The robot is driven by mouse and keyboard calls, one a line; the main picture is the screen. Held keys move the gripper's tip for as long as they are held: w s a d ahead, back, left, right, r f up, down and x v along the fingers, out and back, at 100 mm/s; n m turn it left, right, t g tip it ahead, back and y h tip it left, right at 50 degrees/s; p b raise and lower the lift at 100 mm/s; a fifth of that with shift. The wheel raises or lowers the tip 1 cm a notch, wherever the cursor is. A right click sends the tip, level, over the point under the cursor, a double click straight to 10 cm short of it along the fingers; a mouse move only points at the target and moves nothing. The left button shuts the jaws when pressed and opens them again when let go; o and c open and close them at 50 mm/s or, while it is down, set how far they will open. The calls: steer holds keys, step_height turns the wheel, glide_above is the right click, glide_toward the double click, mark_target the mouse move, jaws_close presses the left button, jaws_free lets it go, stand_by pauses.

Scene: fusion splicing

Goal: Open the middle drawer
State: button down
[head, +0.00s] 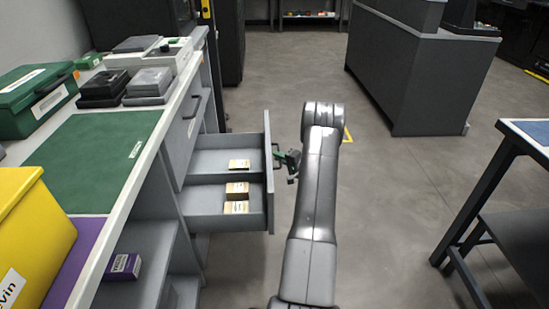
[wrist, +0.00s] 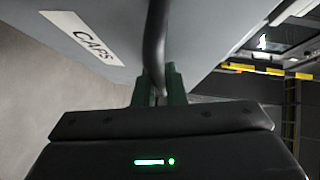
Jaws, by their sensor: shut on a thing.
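The middle drawer (head: 225,202) stands pulled out from the bench on the left in the head view. Its grey inside shows, with a divider and several small tan boxes in it. In the wrist view its front (wrist: 200,25) carries a label reading "CAPS". My gripper (head: 284,156) is at the outer side of the drawer front. Its green fingers (wrist: 160,88) are shut on the dark bar handle (wrist: 156,45), which runs between them. In the head view my arm partly hides the area right of the drawer.
The bench top (head: 180,100) holds a green mat (head: 95,160), a green case (head: 35,98), a yellow bin (head: 30,235) and dark boxes. Another drawer front (head: 183,130) lies beyond the open one. A dark table (head: 500,190) stands at right. The floor between is clear.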

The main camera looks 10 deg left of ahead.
steer(key=c, duration=1.5)
jaws_free()
steer(key=shift+d, duration=0.15)
steer(key=p+v, duration=0.3)
steer(key=v, duration=1)
steer(key=shift+s+d, duration=0.15)
steer(key=shift+s, duration=0.1)
steer(key=b+x, duration=0.3)
steer(key=x, duration=1)
steer(key=shift+w, duration=0.15)
steer(key=shift+w+a, duration=0.1)
steer(key=shift+a, duration=0.35)
